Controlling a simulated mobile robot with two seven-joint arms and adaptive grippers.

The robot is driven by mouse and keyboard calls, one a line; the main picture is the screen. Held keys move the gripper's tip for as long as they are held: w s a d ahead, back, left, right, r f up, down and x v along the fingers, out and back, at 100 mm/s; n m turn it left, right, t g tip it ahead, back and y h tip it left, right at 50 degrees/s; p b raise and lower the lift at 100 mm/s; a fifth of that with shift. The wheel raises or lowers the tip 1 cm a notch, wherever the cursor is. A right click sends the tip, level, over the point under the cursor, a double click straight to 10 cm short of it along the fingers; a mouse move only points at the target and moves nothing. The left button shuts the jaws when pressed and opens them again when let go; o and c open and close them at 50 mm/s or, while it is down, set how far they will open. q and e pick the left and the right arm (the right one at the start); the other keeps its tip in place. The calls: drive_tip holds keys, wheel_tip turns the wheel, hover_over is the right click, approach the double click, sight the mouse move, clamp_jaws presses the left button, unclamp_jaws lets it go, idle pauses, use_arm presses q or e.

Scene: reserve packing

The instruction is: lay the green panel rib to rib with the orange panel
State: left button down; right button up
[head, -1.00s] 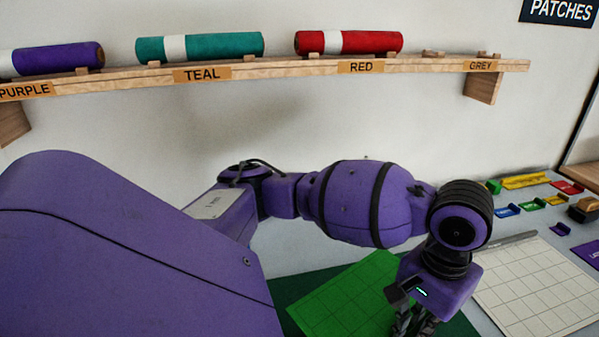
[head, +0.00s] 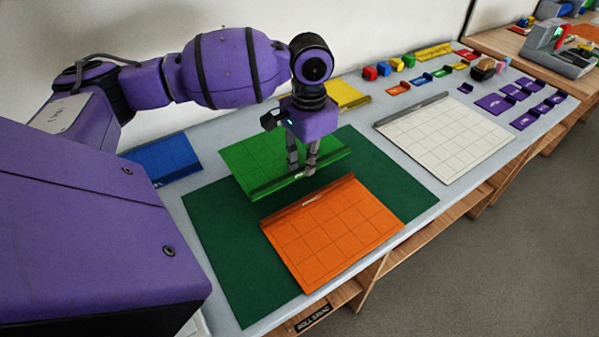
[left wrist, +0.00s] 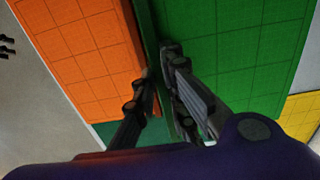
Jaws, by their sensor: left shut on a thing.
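The green panel (head: 261,156) is a gridded sheet with a raised rib along its near edge. My left gripper (head: 303,172) is shut on that rib, between the panel and the camera's near side. The orange panel (head: 333,235) lies on the dark green mat (head: 217,240), its rib along its far edge, close to the green rib. In the left wrist view the green panel (left wrist: 235,50) and orange panel (left wrist: 88,45) sit side by side with their ribs near each other; I cannot tell whether they touch or whether the green panel rests on the mat. My right gripper is out of view.
A white gridded panel (head: 445,140) lies right of the mat. A yellow panel (head: 347,95) lies behind and a blue panel (head: 162,158) at the left. Small coloured blocks and purple pieces (head: 494,103) stand at the far right. The bench's front edge is near the orange panel.

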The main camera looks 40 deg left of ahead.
sight(300, 164)
use_arm(q)
drive_tip(key=a+f, duration=0.1)
drive_tip(key=w+a+f, duration=0.1)
drive_tip(key=f, duration=0.1)
drive_tip(key=shift+a+f, duration=0.1)
drive_tip(key=shift+a, duration=0.1)
drive_tip(key=shift+w+a+f, duration=0.1)
drive_tip(key=shift+a+f, duration=0.05)
drive_tip(key=shift+f, duration=0.8)
drive_tip(key=shift+a+f, duration=0.1)
drive_tip(key=shift+f, duration=0.8)
drive_tip(key=shift+f, duration=0.1)
drive_tip(key=c, duration=1.8)
unclamp_jaws()
wheel_tip(300, 164, up, 12)
drive_tip(key=shift+r, duration=0.1)
